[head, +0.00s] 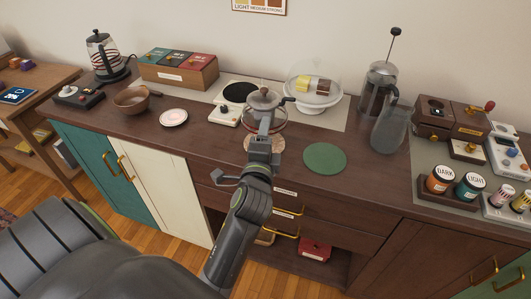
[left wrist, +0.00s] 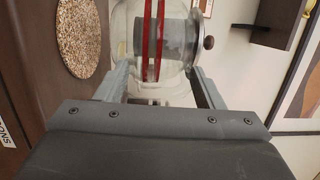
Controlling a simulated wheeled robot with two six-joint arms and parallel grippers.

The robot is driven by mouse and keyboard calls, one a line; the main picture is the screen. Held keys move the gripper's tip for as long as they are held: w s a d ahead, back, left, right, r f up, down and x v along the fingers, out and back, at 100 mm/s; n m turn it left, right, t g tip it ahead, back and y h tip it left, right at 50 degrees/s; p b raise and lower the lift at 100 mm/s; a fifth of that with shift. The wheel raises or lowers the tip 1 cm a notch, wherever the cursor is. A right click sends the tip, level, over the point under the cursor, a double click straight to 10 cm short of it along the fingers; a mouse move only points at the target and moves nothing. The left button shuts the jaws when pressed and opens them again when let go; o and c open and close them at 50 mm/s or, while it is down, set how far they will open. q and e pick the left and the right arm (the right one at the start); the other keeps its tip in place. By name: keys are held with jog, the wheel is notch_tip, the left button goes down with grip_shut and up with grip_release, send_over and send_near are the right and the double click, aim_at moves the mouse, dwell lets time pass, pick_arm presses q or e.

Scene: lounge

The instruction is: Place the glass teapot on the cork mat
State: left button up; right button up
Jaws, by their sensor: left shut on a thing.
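The glass teapot (head: 265,101), clear with red bands and a metal lid, is upright near the middle of the counter in the head view. My left gripper (head: 264,128) is shut on it from the front. The left wrist view shows the teapot (left wrist: 160,38) sideways between the fingers (left wrist: 158,75). The cork mat (head: 251,143), a speckled tan disc, lies on the counter just in front of the teapot, partly hidden by my gripper. My right gripper is not in view.
A green round mat (head: 325,157) lies right of the cork mat. A cake stand with a dome (head: 313,93) and a glass pitcher (head: 389,130) stand behind and right. The counter front is mostly clear.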

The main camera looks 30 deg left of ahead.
pick_arm(q)
notch_tip(320, 180, down, 3)
jog(key=shift+s+b, duration=0.1)
jog(key=shift+b, duration=0.45)
jog(key=shift+f, duration=0.5)
jog(key=shift+f, duration=0.15)
jog(key=o, duration=1.3)
